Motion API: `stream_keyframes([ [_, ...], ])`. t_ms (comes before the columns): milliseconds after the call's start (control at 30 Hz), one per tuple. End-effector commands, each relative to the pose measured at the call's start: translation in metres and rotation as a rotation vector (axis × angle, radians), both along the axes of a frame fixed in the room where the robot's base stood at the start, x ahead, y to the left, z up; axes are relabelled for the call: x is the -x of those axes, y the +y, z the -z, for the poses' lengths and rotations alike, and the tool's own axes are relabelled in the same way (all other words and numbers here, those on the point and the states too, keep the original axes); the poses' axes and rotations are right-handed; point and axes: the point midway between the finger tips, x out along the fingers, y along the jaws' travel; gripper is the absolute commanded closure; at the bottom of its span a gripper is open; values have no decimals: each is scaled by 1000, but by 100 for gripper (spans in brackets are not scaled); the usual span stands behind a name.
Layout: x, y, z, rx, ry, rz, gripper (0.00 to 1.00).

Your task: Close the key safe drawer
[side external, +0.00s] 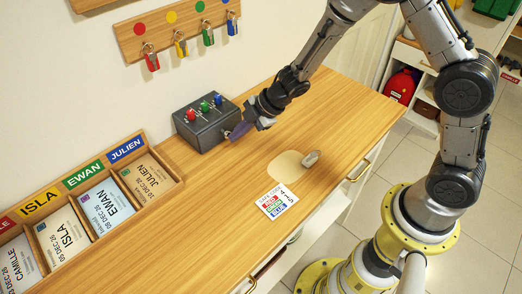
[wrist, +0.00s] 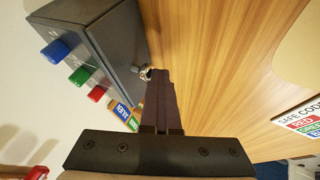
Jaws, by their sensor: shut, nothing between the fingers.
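The key safe (side external: 205,130) is a dark grey box against the wall, with a red, a green and a blue button on its sloped top. In the wrist view the safe (wrist: 108,35) is at upper left, with a small metal knob (wrist: 144,73) at its front. I see no clear drawer gap; my fingers hide part of the front. My gripper (side external: 232,131) is shut and empty, low above the counter at the safe's front. In the wrist view its fingertips (wrist: 160,74) are right beside the knob; I cannot tell whether they touch it.
A code card (side external: 277,200), a beige patch (side external: 284,172) and a small grey object (side external: 311,158) lie on the wooden counter (side external: 340,100). A name-card rack (side external: 160,165) stands left of the safe. Keys hang on a wall board (side external: 130,38) above. Counter right of my gripper is clear.

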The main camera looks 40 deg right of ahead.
Motion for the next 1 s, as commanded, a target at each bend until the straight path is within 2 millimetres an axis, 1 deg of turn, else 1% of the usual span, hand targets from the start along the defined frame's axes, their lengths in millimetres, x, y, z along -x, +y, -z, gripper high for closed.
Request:
stream_keyframes([
  [33, -5, -1, -1, 0, -5, 8, 100],
  [167, -6, -1, -1, -1, -7, 9, 100],
  [367, -5, -2, 0, 0, -5, 12, 100],
  [467, -1, -2, 0, 0, -4, 12, 100],
  [567, 9, -2, 0, 0, -4, 10, 100],
  [767, 41, -1, 3, 0, 0, 4, 100],
  [1000, 60, -18, -33, 0, -5, 3, 100],
])
